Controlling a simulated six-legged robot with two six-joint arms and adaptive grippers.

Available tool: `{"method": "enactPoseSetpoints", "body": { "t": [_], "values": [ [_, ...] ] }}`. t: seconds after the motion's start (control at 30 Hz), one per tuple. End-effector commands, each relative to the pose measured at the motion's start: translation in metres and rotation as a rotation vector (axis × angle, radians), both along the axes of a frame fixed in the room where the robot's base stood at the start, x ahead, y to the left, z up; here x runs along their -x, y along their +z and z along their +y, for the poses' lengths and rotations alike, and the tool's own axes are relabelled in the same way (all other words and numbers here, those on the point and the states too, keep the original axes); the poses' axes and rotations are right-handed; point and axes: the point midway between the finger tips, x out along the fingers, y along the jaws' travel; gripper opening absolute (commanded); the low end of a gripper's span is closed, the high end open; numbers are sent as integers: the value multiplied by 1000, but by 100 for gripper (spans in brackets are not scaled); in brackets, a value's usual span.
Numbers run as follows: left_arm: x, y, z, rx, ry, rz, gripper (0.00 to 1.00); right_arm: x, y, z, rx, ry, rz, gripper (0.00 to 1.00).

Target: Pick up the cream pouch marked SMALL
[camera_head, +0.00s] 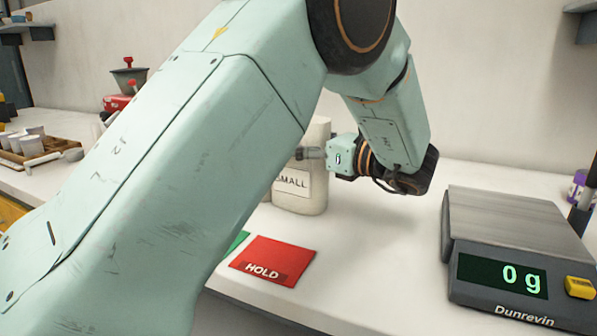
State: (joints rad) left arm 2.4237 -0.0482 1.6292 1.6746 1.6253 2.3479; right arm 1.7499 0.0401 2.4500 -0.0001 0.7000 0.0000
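The cream pouch marked SMALL (312,196) stands upright on the white counter behind my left arm. Its label reads "MALL" where it shows, and its left part is hidden by my arm. My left gripper (308,153) comes at the pouch from the right, its grey finger at the upper part of the pouch, in front of it. I cannot tell whether it touches the pouch or how far it is open, as the arm hides part of it. My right gripper is not in view.
A red HOLD card (272,256) lies in front of the pouch, with a green card (237,243) partly hidden beside it. A scale (520,232) reading 0 g stands at right. A tray with white cups (30,145) and a red-based device (116,102) stand at left.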

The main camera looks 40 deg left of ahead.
Motion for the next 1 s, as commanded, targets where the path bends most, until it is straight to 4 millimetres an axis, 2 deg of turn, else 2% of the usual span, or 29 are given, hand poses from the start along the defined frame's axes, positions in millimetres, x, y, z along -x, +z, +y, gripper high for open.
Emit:
{"method": "enactPoseSetpoints", "body": {
  "t": [0.07, 0.53, 1.0],
  "values": [
    [0, 0, 1, 0, 0, 0, 67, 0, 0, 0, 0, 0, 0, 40],
    [0, -1, 3, 2, 1, 2, 27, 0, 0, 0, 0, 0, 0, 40],
    [-1, 2, 4, 4, 0, 1, 27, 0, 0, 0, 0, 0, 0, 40]
  ]
}}
